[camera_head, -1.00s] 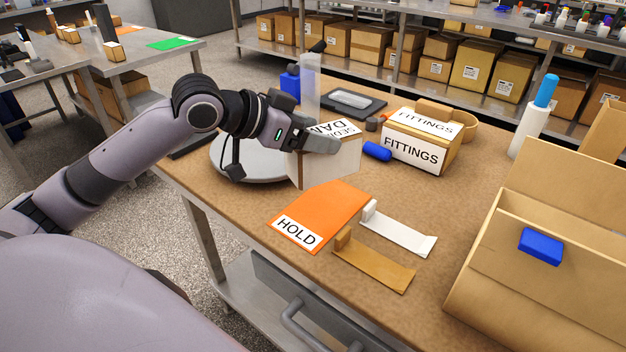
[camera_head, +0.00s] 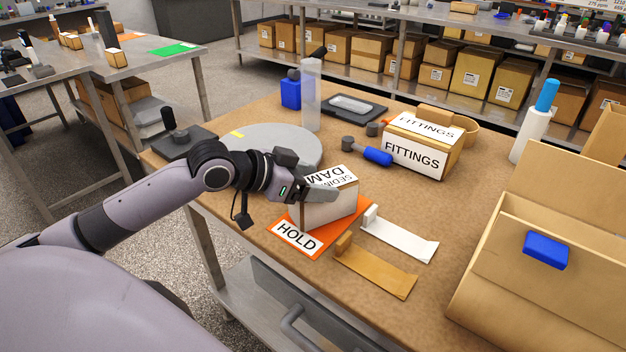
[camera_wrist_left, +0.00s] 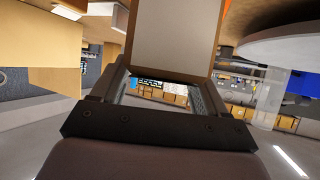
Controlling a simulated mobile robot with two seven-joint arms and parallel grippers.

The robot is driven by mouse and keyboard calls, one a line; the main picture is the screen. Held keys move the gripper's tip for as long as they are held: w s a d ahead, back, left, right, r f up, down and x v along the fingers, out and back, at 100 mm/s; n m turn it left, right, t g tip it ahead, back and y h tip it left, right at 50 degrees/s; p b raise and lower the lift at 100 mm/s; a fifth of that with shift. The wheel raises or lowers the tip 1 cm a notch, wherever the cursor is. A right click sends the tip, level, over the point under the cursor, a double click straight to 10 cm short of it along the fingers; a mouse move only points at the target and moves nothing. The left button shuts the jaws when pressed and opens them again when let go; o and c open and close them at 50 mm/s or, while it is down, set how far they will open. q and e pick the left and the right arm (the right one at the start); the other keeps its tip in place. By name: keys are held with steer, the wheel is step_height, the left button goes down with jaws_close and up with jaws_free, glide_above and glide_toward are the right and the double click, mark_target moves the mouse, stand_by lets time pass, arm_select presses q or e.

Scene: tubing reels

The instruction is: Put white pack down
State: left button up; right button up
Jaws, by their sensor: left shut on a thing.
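The white pack (camera_head: 332,209) is a box with a printed label on top. It is over the orange HOLD mat (camera_head: 298,239) in the head view; whether its base touches the mat is hard to tell. My left gripper (camera_head: 318,194) is shut on the pack near its top. In the left wrist view the pack (camera_wrist_left: 172,35) fills the upper middle between the fingers. The mat's HOLD label and near edge show in front of the pack. My right gripper is not in view.
A round grey turntable (camera_head: 275,143) stands behind. A FITTINGS box (camera_head: 415,158), blue-handled tool (camera_head: 377,156) and clear cylinder (camera_head: 311,95) are at the back. White (camera_head: 402,239) and tan (camera_head: 375,272) strips lie right of the mat. A large open carton (camera_head: 500,250) is at right.

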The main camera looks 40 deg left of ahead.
arm_select(q)
steer(key=o, duration=1.7)
steer(key=shift+v, duration=2.2)
steer(key=v, duration=0.7)
steer(key=shift+s, duration=0.3)
steer(key=shift+a+r, duration=0.1)
